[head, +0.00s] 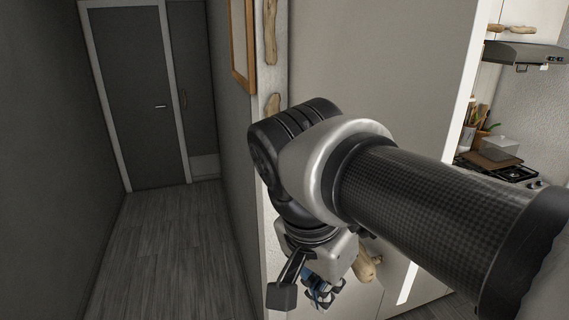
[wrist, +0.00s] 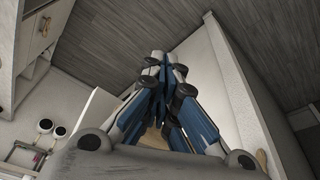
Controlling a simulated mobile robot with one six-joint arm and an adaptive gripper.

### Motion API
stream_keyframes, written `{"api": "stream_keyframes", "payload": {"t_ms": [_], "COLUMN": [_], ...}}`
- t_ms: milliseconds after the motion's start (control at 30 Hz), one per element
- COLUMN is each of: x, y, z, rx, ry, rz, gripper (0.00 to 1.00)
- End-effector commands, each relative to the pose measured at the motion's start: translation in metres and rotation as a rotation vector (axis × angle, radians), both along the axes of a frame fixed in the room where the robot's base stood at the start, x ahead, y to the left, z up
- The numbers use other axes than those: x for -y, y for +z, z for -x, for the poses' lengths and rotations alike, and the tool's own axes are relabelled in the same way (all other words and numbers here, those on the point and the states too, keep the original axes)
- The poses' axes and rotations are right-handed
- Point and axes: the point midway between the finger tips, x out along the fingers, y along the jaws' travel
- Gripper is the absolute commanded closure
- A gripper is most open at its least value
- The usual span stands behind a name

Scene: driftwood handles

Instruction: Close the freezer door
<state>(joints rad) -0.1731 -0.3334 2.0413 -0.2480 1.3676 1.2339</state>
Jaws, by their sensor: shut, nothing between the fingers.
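My gripper (head: 322,292) is low in the middle of the head view, below my wrist and partly covered by it. In the wrist view its blue-and-grey fingers (wrist: 160,75) are together, with nothing held between them. A tall pale panel (head: 390,45) stands behind my arm in the head view. A driftwood handle (head: 367,262) shows just right of my gripper, against a pale lower front. In the wrist view a pale panel (wrist: 228,85) stands right of the fingers. Which panel is the freezer door, its opening angle, and any contact with my gripper cannot be told.
A grey-floored corridor (head: 165,245) is clear at left, ending at a dark door (head: 140,95). A stove (head: 508,172) and hood (head: 525,54) are at right. The wrist view shows a drawer front with a driftwood handle (wrist: 44,27) at upper left.

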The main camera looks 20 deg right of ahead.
Motion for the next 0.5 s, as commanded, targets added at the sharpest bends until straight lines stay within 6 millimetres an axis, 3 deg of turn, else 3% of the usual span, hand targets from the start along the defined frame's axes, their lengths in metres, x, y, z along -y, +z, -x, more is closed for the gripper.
{"api": "stream_keyframes", "payload": {"t_ms": [33,200,333,500], "x": [-0.001,-0.001,-0.002,-0.002], "y": [0.037,0.100,0.132,0.146], "z": [-0.007,-0.024,-0.033,-0.038], "rx": [-0.001,0.017,0.039,0.056], "ry": [-0.069,-0.311,-0.447,-0.533], "rz": [0.013,0.065,0.097,0.118], "gripper": [1.00,1.00,1.00,1.00]}}
